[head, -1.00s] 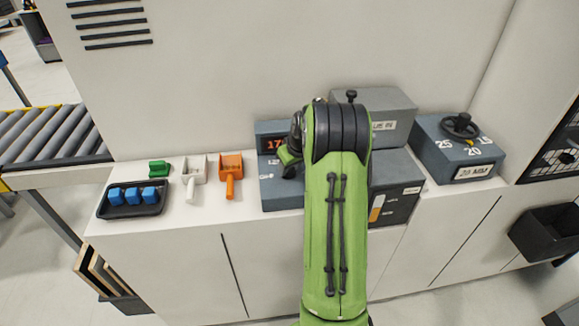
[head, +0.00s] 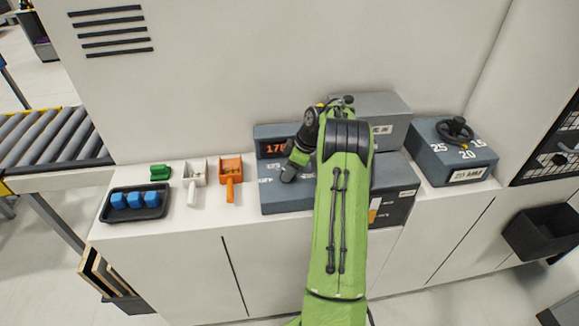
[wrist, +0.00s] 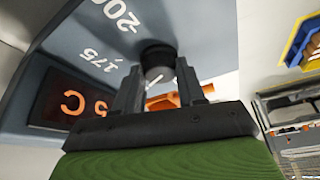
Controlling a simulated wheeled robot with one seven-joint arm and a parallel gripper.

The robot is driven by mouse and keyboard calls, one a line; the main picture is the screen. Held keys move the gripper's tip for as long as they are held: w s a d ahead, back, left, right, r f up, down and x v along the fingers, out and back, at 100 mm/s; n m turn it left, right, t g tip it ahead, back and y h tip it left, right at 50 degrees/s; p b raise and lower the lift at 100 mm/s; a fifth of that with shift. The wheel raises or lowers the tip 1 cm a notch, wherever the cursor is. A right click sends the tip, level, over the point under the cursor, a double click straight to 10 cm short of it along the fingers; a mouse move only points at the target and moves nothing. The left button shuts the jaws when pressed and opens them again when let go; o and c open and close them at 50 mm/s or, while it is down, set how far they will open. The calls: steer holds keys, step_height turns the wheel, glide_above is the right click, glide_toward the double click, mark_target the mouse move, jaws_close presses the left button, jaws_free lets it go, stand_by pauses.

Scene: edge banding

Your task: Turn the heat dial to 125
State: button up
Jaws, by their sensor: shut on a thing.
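The heat dial (wrist: 158,54) is a black round knob on a dark grey control box. In the wrist view it sits between the two fingers of my gripper (wrist: 155,85), which is shut on it. White labels 200 and 175 show beside it, with a white mark near the knob. In the head view my gripper (head: 290,171) hides the dial. The grey control box (head: 280,200) has an orange-lit display (head: 275,149) that seems to read 17 and a partly covered last digit. The display's end, 5 C, shows in the wrist view (wrist: 70,102).
A grey box with a black handwheel (head: 456,129) stands at the right. Orange (head: 231,172) and white (head: 194,174) scoops, a green piece (head: 160,171) and a black tray (head: 112,211) of blue blocks stand at the left. The counter's front strip is clear.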

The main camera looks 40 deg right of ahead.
steer(key=shift+n, duration=0.5)
steer(key=o, duration=1.1)
steer(key=shift+c, duration=0.2)
steer(key=p+v, duration=0.3)
steer(key=v, duration=1.2)
steer(key=shift+d+r+p, duration=0.35)
